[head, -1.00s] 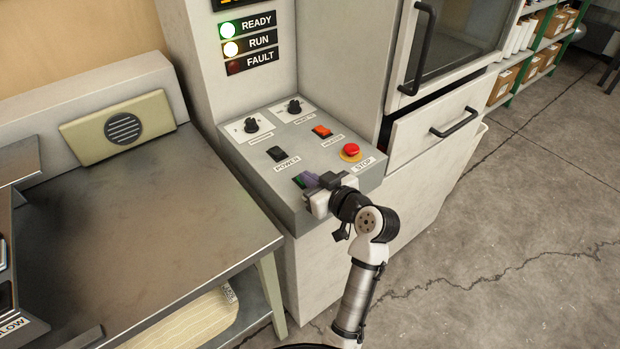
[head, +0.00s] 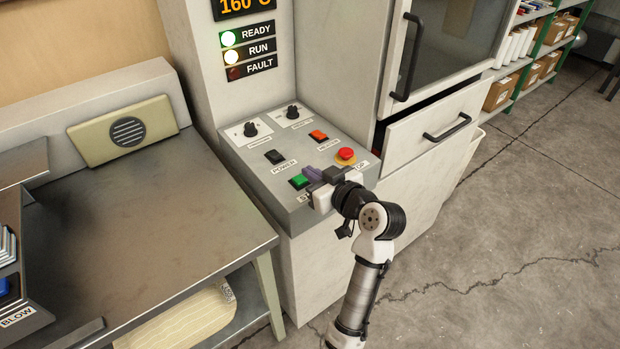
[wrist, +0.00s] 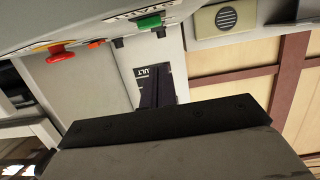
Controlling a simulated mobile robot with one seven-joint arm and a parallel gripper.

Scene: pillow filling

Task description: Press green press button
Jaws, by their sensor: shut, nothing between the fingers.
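The green press button (head: 299,182) sits at the front left of the grey control panel (head: 262,190). It also shows near the top of the wrist view (wrist: 149,22). The gripper and wrist hide part of the label below the button and part of the STOP label. I cannot tell the exact height of the fingertips above the panel.
A red stop button (head: 346,154) stands close behind my gripper. A metal table (head: 140,215) is at the left, and a part-open drawer (head: 440,125) at the right.

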